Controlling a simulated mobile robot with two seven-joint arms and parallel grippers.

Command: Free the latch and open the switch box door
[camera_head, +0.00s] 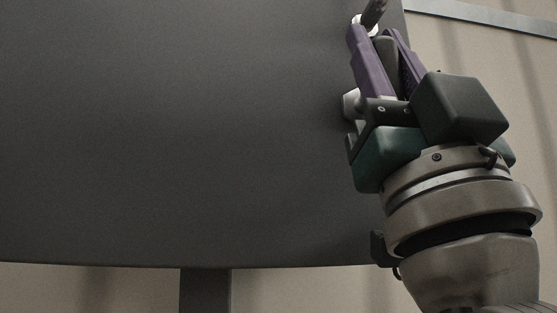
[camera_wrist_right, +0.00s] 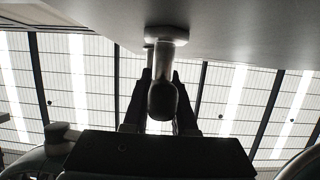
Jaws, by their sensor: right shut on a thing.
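The switch box door (camera_head: 180,140) is a broad dark grey panel filling most of the head view; it also shows as the pale surface along the top of the wrist view (camera_wrist_right: 245,30). The latch handle (camera_head: 375,13) is a dark grip on a light round mount near the door's upper right edge. In the wrist view the latch handle (camera_wrist_right: 163,100) hangs from its mount between the fingers. My right gripper (camera_head: 375,38), with purple fingers, is shut on the handle. The fingers partly hide it. My left gripper is in neither view.
A dark post (camera_head: 205,290) stands below the panel's bottom edge. A beige wall (camera_head: 480,70) with a grey rail (camera_head: 490,17) lies behind on the right. Free room shows right of the panel, beyond my right arm.

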